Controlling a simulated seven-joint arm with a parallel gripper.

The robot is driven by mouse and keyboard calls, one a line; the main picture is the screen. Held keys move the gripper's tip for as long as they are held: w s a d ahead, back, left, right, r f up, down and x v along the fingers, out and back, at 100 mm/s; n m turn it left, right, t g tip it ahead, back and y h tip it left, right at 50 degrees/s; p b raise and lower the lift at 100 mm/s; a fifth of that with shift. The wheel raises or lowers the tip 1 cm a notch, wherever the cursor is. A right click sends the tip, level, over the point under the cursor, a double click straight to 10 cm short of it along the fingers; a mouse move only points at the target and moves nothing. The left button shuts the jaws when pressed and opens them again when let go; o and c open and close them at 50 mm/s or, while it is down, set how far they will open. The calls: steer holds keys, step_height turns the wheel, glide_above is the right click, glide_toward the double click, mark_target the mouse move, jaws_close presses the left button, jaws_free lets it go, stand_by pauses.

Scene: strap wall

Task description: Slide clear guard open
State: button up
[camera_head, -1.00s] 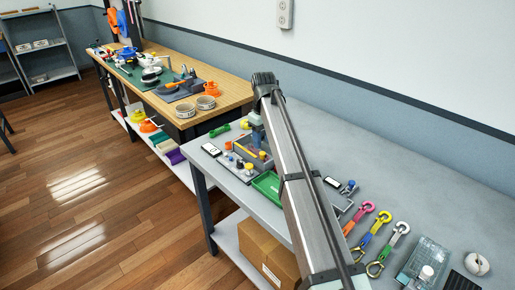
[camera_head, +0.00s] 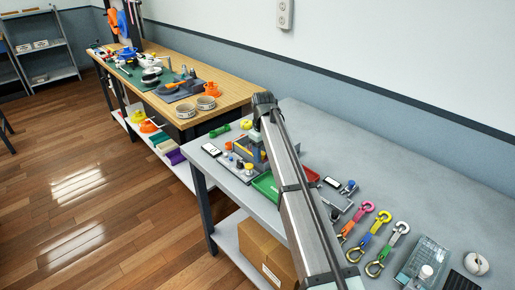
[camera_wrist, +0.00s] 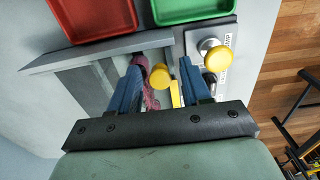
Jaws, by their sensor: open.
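In the wrist view, my gripper (camera_wrist: 160,68) is open, its two blue fingers pointing down over a grey framed fixture (camera_wrist: 85,56). A dark red part (camera_wrist: 152,104) and a narrow yellow strip (camera_wrist: 175,94) show between the fingers. A pale, see-through-looking panel (camera_wrist: 90,90) fills the left of the frame; I cannot tell surely whether it is the clear guard. In the head view the fixture (camera_head: 247,148) is partly hidden by my arm.
A red tray (camera_wrist: 95,18) and green tray (camera_wrist: 190,8) lie beyond the fixture. A labelled plate with a yellow knob (camera_wrist: 215,52) stands to the right. In the head view, several hooks with straps and a clear box (camera_head: 428,256) lie on the grey bench (camera_head: 455,215).

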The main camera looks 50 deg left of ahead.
steer(key=shift+s+d+f, duration=0.1)
steer(key=shift+d+f, duration=0.05)
steer(key=shift+f, duration=0.25)
steer(key=shift+s, duration=0.1)
steer(key=c, duration=0.6)
steer(key=shift+w+d, duration=0.1)
steer(key=shift+w, duration=0.1)
steer(key=shift+c, duration=0.2)
steer(key=o, duration=0.6)
steer(key=shift+c, duration=0.2)
steer(key=shift+w, duration=0.1)
steer(key=shift+w+a+r, duration=0.1)
steer(key=shift+a+r, duration=0.05)
steer(key=shift+r, duration=1.25)
steer(key=shift+w+a+r, duration=0.1)
steer(key=shift+r, duration=1.25)
steer(key=shift+s+r, duration=0.1)
steer(key=shift+r, duration=0.3)
steer(key=shift+c, duration=0.3)
